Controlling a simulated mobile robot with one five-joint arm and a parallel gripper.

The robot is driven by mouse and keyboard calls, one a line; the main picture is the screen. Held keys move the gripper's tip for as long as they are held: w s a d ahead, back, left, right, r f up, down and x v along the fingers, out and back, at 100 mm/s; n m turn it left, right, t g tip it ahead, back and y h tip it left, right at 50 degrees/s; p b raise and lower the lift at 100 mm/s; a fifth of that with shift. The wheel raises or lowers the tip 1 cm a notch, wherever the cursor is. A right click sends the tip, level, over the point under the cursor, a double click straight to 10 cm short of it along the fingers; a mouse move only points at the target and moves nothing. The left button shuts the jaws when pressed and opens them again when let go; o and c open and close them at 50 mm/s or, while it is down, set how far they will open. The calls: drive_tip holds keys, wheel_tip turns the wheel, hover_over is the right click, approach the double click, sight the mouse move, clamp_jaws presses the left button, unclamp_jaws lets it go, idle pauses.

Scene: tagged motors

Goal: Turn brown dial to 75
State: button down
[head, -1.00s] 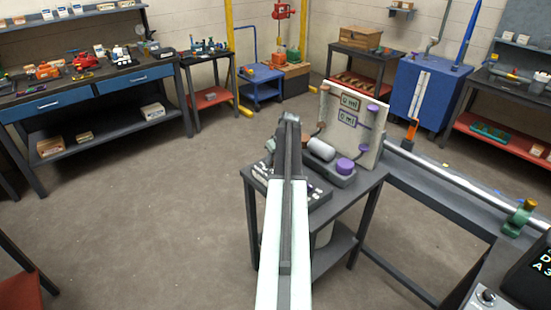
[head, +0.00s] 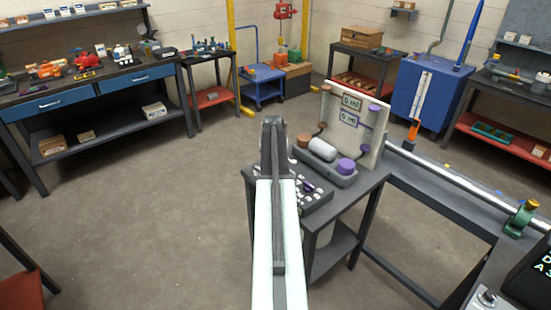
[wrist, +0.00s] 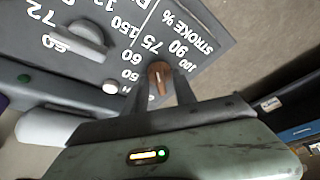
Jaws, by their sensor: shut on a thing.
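The brown dial (wrist: 158,72) is a small knob on the dark grey control panel in the wrist view. White numbers 60, 75, 90 and 100 and the words STROKE % are printed beside it. My gripper (wrist: 161,88) has one finger on each side of the knob and is shut on it. A pale mark shows on the knob, but I cannot read its setting surely. In the head view my arm hides the brown dial, and the panel (head: 318,194) shows just right of my arm.
A grey dial (wrist: 85,42) with its own numbers is on the same panel. Open floor lies left of the table (head: 368,183).

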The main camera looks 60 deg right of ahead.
drive_tip(key=shift+s+f+m+g, duration=0.1)
drive_tip(key=shift+s+m+g, duration=0.1)
drive_tip(key=shift+m+g, duration=0.1)
idle(0.4)
drive_tip(key=c, duration=1)
unclamp_jaws()
drive_tip(key=shift+w, duration=0.1)
drive_tip(key=shift+r+p, duration=0.35)
drive_tip(key=shift+r, duration=0.05)
drive_tip(key=p+v, duration=0.6)
drive_tip(key=v, duration=0.1)
drive_tip(key=shift+a, duration=0.15)
